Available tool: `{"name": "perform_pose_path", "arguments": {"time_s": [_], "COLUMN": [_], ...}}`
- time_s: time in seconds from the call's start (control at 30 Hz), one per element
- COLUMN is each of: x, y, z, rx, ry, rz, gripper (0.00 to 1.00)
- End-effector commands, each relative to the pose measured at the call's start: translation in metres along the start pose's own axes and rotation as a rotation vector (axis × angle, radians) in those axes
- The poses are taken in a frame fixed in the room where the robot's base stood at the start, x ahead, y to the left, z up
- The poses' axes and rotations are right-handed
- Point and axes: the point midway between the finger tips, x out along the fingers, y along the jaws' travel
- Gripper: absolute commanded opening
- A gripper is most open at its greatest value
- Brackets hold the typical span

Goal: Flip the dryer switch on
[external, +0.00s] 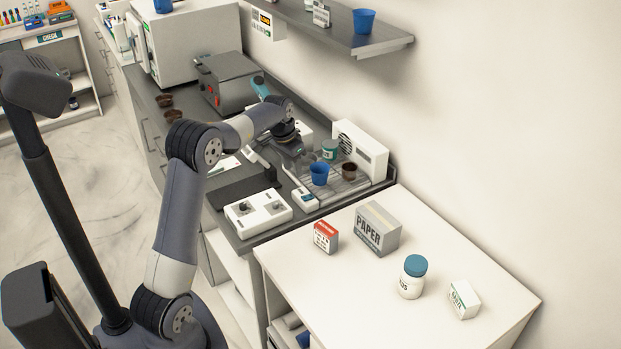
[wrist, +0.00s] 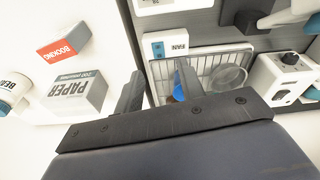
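A small white box marked FAN (wrist: 168,45) with a teal patch at its left end shows at the rack's edge in the wrist view. In the external view a small white switch box (external: 305,199) sits at the rack's front corner; its on or off position is too small to tell. The white dryer unit with a round fan grille (external: 358,150) stands behind the wire drying rack (external: 339,187). My gripper (external: 292,160) is above the counter near the rack. In the wrist view my gripper (wrist: 159,70) has its fingers apart, with nothing held, pointing toward the FAN box.
A blue cup (external: 319,173), a brown cup (external: 349,171) and a teal-lidded jar (external: 329,150) stand on the rack. The PAPER box (external: 377,229) and red box (external: 326,237) stand on the white table.

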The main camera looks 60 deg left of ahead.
Motion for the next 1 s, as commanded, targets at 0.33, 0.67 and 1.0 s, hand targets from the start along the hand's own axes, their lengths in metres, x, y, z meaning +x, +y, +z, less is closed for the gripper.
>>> {"name": "perform_pose_path", "arguments": {"time_s": [0.33,0.67,1.0], "x": [-0.028,-0.024,0.032], "y": [0.008,0.008,0.009], "z": [-0.017,-0.016,-0.018], "rx": [0.167,0.165,0.163], "ry": [0.045,0.044,0.040], "rz": [0.003,0.003,0.005], "gripper": [0.08,0.00,0.00]}}
